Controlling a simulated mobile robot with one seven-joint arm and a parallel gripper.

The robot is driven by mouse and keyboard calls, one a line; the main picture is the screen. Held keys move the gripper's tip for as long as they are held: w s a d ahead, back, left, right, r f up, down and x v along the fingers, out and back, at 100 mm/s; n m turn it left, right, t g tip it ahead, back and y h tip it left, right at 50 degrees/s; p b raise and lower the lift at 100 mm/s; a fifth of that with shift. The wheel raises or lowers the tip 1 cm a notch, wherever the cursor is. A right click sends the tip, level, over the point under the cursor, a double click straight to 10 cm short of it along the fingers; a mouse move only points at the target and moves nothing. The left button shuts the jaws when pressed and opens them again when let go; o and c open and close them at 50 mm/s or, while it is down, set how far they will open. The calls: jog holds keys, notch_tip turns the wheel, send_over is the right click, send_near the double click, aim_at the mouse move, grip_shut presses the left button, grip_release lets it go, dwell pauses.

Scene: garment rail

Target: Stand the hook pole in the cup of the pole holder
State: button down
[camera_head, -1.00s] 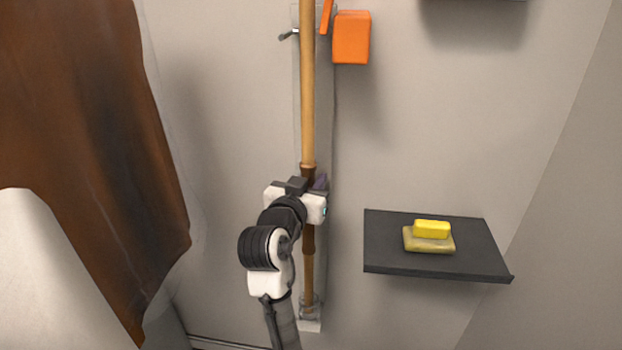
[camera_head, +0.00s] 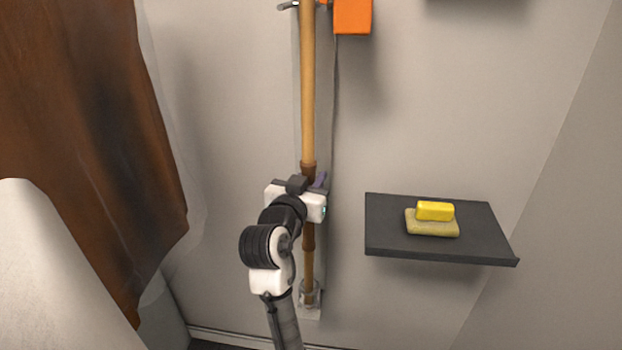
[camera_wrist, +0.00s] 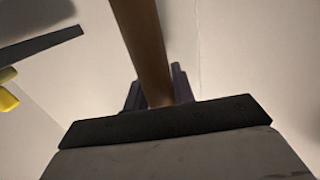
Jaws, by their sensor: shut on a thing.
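The hook pole (camera_head: 308,90) is a long light-wood pole with a dark brown grip section, standing about upright in front of the wall. My gripper (camera_head: 312,185) is shut on the pole at its dark grip. In the wrist view the pole (camera_wrist: 143,45) rises from between my gripper's fingers (camera_wrist: 157,92). The pole holder (camera_head: 311,297) is a pale backing strip on the wall with a small clear cup low down. The pole's lower end shows at the cup; I cannot tell whether it rests on the cup's bottom. The pole's top is out of view.
A dark shelf (camera_head: 385,240) to the right carries a yellow block (camera_head: 435,211) on a tan sponge-like pad (camera_head: 432,227). An orange box (camera_head: 352,15) is on the wall above. A brown garment (camera_head: 90,130) hangs at the left. Wall between the pole and shelf is clear.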

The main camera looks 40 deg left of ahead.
jog(key=c, duration=1.1)
grip_release()
jog(key=b+v, duration=0.1)
jog(key=v, duration=1.3)
jog(key=shift+w, duration=0.1)
